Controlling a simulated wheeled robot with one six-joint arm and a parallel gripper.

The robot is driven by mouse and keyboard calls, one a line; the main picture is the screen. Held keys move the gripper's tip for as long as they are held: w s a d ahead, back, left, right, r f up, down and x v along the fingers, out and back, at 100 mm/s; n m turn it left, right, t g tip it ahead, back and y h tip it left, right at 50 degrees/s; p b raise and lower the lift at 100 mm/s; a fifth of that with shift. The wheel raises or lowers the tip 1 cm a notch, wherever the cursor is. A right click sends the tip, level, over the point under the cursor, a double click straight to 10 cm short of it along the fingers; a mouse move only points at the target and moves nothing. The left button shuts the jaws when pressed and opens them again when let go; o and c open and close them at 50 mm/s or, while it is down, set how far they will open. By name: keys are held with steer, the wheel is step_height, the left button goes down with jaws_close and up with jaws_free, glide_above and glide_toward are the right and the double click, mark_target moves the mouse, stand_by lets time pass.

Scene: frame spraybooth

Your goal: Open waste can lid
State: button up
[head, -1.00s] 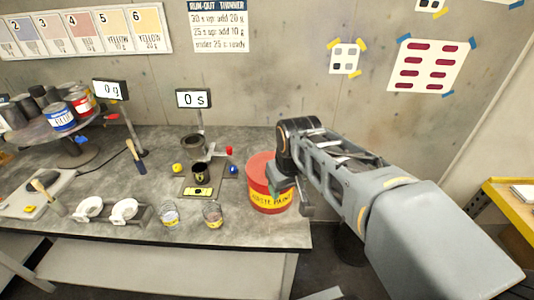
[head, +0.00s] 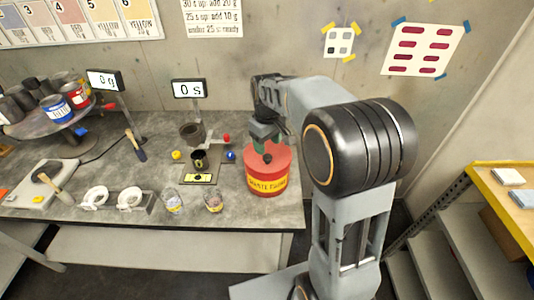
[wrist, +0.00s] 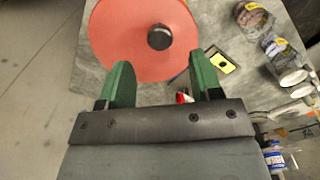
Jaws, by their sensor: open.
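The red waste can (head: 268,180) stands on the bench near its right end, with a yellow label reading waste paint. Its red lid (wrist: 125,32) lies flat on top, with a dark round knob (wrist: 159,37) in the middle. The knob also shows in the head view (head: 267,158). My gripper (wrist: 162,78) is open and empty, with green fingers. In the wrist view the knob appears just beyond the fingertips, between their lines, and not between the fingers. In the head view my gripper is above the can, close over the lid.
Two small cups (head: 213,200) stand left of the can near the bench's front edge. A flow cup on a stand (head: 193,134), a dark cup (head: 199,159) and a display reading 0 s (head: 187,89) are behind them. A yellow-topped shelf (head: 500,190) stands at the right.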

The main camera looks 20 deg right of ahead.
mark_target(267, 156)
steer(key=shift+f, duration=2.75)
jaws_close()
